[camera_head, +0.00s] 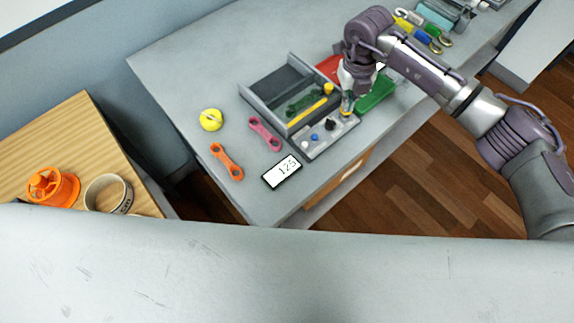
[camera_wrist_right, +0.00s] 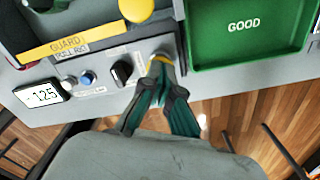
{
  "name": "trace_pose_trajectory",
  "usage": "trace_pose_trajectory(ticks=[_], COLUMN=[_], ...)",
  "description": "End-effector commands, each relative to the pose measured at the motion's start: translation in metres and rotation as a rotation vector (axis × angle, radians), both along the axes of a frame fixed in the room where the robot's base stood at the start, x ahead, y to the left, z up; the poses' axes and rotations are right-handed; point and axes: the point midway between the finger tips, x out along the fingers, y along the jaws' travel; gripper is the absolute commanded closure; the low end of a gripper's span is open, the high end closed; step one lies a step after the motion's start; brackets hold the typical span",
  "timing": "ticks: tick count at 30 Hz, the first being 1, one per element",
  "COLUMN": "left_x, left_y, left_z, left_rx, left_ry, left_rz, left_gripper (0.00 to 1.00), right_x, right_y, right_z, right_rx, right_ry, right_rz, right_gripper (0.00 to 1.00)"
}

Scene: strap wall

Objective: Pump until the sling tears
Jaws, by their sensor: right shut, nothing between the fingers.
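A grey test rig (camera_head: 253,103) stands on the table, with a green sling-like piece (camera_head: 303,103) lying inside it behind a yellow guard bar (camera_head: 308,114). In front is a control panel (camera_head: 318,142) with a blue button (camera_wrist_right: 88,77) and a black knob (camera_wrist_right: 122,71). My left gripper is not in view.
A green tray marked GOOD (camera_wrist_right: 245,62) is close right of the gripper. A red tray (camera_head: 328,67) is behind it. Orange (camera_head: 227,162) and pink (camera_head: 264,134) links and a yellow round object (camera_head: 211,119) lie left of the rig. The table's front edge is near.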

Motion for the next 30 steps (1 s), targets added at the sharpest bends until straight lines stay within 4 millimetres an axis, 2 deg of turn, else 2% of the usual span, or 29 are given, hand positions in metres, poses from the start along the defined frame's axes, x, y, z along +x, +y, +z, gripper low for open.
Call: trace_pose_trajectory(ticks=[4, 11, 24, 30], left_x=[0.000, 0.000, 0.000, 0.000], left_y=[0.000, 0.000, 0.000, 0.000], left_z=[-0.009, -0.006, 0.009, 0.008], left_rx=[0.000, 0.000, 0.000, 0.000], left_ry=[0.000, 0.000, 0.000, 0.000], left_rz=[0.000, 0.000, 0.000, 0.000], left_gripper=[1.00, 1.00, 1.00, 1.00], right_x=[0.000, 0.000, 0.000, 0.000], right_y=[0.000, 0.000, -0.001, -0.001], right_z=[-0.011, -0.008, 0.016, 0.016], right_rx=[0.000, -0.001, -0.002, -0.001], right_ry=[0.001, 0.001, 0.000, 0.001], right_rz=[-0.001, -0.001, -0.001, -0.001], right_gripper=[1.00, 1.00, 1.00, 1.00])
